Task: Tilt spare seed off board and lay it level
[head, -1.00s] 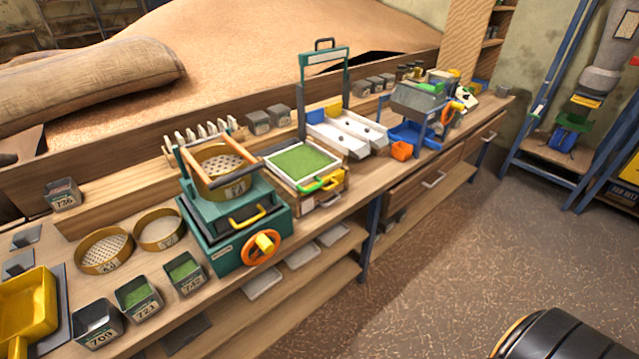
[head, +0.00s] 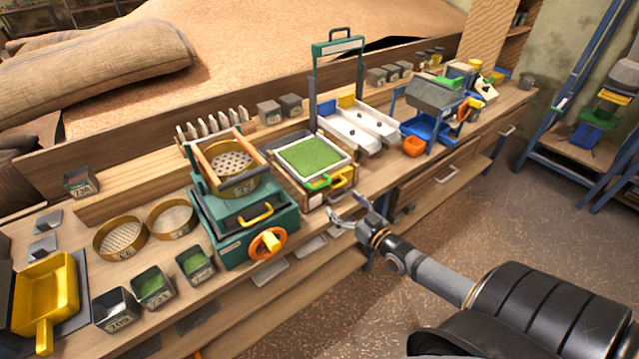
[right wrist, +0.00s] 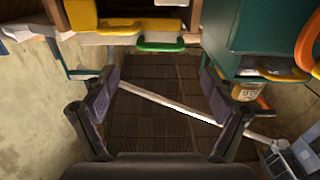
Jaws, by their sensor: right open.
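The board is a white-rimmed square tray (head: 287,170) on a wooden box, and it lies level. Green seed (head: 312,156) covers its face, so the surface beneath is hidden. A green handle (head: 318,184) and a yellow handle (head: 343,177) stick out at the front. My right gripper (head: 345,213) is open and empty, in front of and below the handles, touching nothing that I can see. In the right wrist view the green handle (right wrist: 160,46) and yellow handle (right wrist: 130,27) lie beyond the open fingers (right wrist: 159,82). My left gripper is not in view.
A teal sieve machine (head: 245,220) with an orange handwheel stands close left of the board. A white twin-channel tray (head: 350,125) stands behind right. Seed bins (head: 152,287) and a yellow scoop (head: 45,290) sit at left. Floor in front is clear.

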